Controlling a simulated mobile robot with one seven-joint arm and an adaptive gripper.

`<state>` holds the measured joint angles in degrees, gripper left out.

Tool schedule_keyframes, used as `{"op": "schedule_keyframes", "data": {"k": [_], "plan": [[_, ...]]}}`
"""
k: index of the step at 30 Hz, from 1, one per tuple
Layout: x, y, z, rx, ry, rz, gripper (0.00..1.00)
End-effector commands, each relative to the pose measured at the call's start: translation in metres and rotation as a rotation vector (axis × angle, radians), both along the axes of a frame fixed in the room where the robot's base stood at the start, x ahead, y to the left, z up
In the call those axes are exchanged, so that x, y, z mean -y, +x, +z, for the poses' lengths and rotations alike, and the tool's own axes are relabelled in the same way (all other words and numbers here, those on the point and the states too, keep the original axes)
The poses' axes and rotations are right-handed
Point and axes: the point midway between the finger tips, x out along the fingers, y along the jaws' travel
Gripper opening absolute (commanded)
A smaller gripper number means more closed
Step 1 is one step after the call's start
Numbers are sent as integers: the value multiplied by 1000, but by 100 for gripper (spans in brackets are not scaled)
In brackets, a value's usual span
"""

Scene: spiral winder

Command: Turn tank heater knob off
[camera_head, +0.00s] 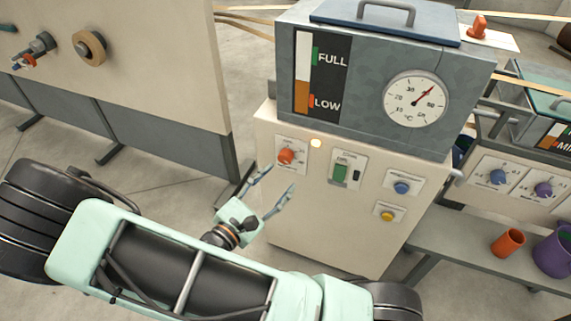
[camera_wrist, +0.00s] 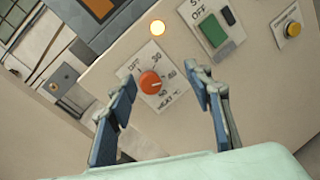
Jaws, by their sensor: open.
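The tank heater knob (camera_head: 286,156) is a round orange-red dial on a white plate at the upper left of the cream cabinet front. In the wrist view the knob (camera_wrist: 150,83) sits between the lines of my two fingers, with OFF, numbers and "HEAT °C" printed around it. I cannot read its pointer setting clearly. My gripper (camera_head: 279,178) is open and empty, its fingertips just in front of and below the knob. The fingers appear apart from the knob.
The grey tank (camera_head: 370,75) with a level strip and round temperature dial (camera_head: 415,99) sits on the cabinet. A green switch (camera_head: 341,172), blue knob (camera_head: 402,188) and yellow button (camera_head: 387,216) are to the right. A panel (camera_head: 110,65) stands left.

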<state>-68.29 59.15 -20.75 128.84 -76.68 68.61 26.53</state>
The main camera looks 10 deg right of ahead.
Motion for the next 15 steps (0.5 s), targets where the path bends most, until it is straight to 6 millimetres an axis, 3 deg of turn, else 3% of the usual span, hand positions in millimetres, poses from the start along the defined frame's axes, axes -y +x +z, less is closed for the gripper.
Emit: {"op": "schedule_keyframes", "data": {"k": [1, 3, 7, 15], "plan": [[-7, 2, -16, -23, -53, 58, 47], [-16, 6, -27, -48, -102, 123, 47], [-25, 10, -38, -72, -152, 191, 47], [-10, 32, -39, -77, -162, 201, 47]]}}
